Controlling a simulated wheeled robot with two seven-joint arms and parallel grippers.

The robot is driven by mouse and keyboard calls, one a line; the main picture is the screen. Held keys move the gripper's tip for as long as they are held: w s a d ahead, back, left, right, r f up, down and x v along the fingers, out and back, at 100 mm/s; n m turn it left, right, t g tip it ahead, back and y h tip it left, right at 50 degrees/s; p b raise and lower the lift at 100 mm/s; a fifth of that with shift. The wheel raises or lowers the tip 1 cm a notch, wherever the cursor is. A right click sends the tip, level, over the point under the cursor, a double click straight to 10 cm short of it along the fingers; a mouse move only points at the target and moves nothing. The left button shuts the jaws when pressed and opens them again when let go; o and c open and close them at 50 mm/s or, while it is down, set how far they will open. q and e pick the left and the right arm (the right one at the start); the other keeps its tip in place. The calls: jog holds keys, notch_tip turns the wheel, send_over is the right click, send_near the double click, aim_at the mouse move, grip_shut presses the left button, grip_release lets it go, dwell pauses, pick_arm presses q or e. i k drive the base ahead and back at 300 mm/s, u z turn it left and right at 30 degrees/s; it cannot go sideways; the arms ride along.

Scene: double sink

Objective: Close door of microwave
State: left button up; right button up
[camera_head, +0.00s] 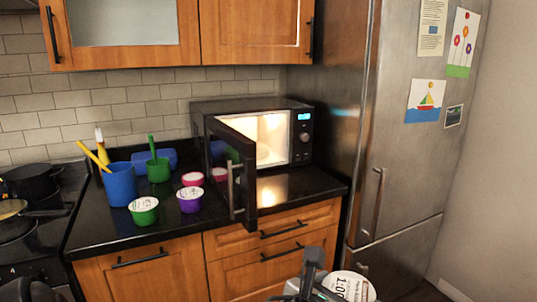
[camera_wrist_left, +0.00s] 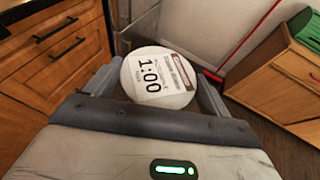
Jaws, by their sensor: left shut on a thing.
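The black microwave (camera_head: 252,106) stands on the dark counter against the tiled wall. Its lit inside (camera_head: 272,145) shows, and its door (camera_head: 248,185) stands wide open, swung out toward me over the counter. The door's handle (camera_head: 236,190) faces left. My left gripper (camera_head: 318,285) is low in front of the drawers, well below and apart from the door. It is shut on a white-lidded cup (camera_head: 352,287) marked 1:00, which also shows between the fingers in the left wrist view (camera_wrist_left: 160,78). My right gripper is not in view.
The steel fridge (camera_head: 400,150) stands close on the right. Pans sit on the stove at left.

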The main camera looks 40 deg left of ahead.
aim_at(233, 160)
jog(key=z, duration=0.4)
jog(key=i, duration=1.75)
jog(key=u, duration=0.95)
jog(key=i, duration=1)
jog(key=u, duration=1.05)
